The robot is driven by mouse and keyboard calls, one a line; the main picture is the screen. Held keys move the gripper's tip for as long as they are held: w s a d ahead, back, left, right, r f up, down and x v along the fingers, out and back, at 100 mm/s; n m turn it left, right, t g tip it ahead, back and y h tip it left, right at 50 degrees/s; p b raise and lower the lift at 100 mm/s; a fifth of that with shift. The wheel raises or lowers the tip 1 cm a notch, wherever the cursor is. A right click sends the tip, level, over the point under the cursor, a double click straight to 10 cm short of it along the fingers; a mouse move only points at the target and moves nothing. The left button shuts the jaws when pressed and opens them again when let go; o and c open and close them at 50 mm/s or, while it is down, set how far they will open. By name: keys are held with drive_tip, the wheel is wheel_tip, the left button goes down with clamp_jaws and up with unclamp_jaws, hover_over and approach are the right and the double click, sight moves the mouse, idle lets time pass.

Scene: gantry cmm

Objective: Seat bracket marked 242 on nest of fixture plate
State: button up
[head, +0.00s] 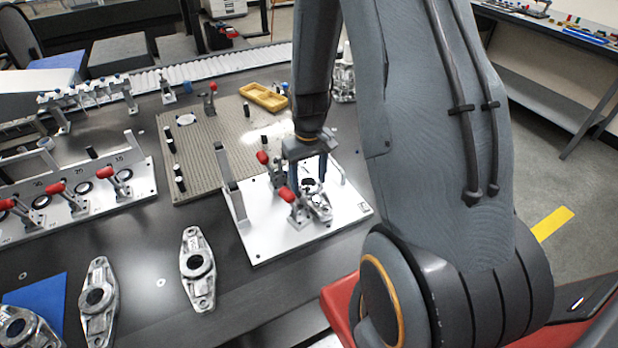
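A white fixture plate (262,247) lies on the dark table, with red-handled clamps (287,195) on it. A metal bracket (319,207) is at the plate's right middle, below my gripper (305,178). My gripper points down over the plate. Whether its fingers hold this bracket, and whether the bracket sits flat in the nest, I cannot tell. Other cast brackets lie on the table: one at the front centre (198,263), one further left (97,298) and one at the lower left corner (18,326). I cannot read the number 242 on any of them.
A pegged grey grid plate (207,150) with a yellow tray (263,97) lies behind. A long white fixture (140,188) with red clamps stands at left. A blue mat (45,300) is at front left. Another metal part (344,82) stands behind my arm. Bare table lies around the front-centre bracket.

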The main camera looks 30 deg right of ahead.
drive_tip(key=o, duration=1.6)
wheel_tip(320, 180, up, 8)
drive_tip(key=shift+f+b, duration=0.15)
drive_tip(key=shift+b, duration=0.45)
